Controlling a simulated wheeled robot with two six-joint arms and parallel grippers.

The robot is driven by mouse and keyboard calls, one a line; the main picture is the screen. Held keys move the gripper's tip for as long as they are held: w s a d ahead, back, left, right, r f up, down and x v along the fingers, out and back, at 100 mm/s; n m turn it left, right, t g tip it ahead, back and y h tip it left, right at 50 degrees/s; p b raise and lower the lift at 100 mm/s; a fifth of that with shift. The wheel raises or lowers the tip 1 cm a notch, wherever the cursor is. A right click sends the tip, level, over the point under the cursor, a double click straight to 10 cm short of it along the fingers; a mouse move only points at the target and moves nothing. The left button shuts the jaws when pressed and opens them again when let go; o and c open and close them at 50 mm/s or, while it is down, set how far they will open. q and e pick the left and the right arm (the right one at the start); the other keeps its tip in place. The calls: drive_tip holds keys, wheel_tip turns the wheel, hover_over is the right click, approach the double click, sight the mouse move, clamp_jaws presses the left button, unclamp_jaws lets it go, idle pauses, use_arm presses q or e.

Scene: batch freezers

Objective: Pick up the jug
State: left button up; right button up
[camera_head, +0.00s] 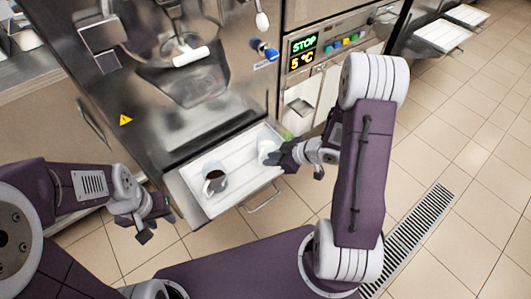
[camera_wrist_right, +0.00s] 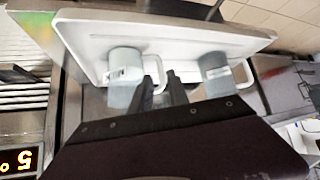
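Two pale jugs stand on a white tray (camera_head: 233,193) under the machine. The jug on the right (camera_head: 267,148) is partly hidden by my right gripper (camera_head: 283,157); the other jug (camera_head: 214,184) has dark contents and stands further left. In the right wrist view, the nearer jug (camera_wrist_right: 124,82) is at left with its handle beside my right gripper's fingers (camera_wrist_right: 163,85), and the second jug (camera_wrist_right: 215,76) is at right. My right gripper looks open, with a gap between its fingers at the handle. My left gripper (camera_head: 152,222) is open and empty, left of the tray.
The steel machine (camera_head: 170,120) rises behind the tray. A control panel (camera_head: 325,50) reads STOP and 5 °C. A wire handle (camera_head: 262,200) sticks out at the tray's front. A floor drain (camera_head: 418,228) lies at right.

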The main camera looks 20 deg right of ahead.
sight(256, 167)
drive_tip(key=shift+a+f, duration=0.1)
drive_tip(key=shift+a, duration=0.05)
drive_tip(key=b+x, duration=0.2)
drive_tip(key=x, duration=0.1)
drive_tip(key=shift+w+f, duration=0.2)
drive_tip(key=shift+f, duration=0.1)
drive_tip(key=shift+w+a, duration=0.1)
drive_tip(key=shift+a, duration=0.05)
drive_tip(key=b+x, duration=0.3)
drive_tip(key=x, duration=0.2)
drive_tip(key=shift+w+r, duration=0.1)
drive_tip(key=shift+r, duration=0.05)
clamp_jaws()
idle(0.7)
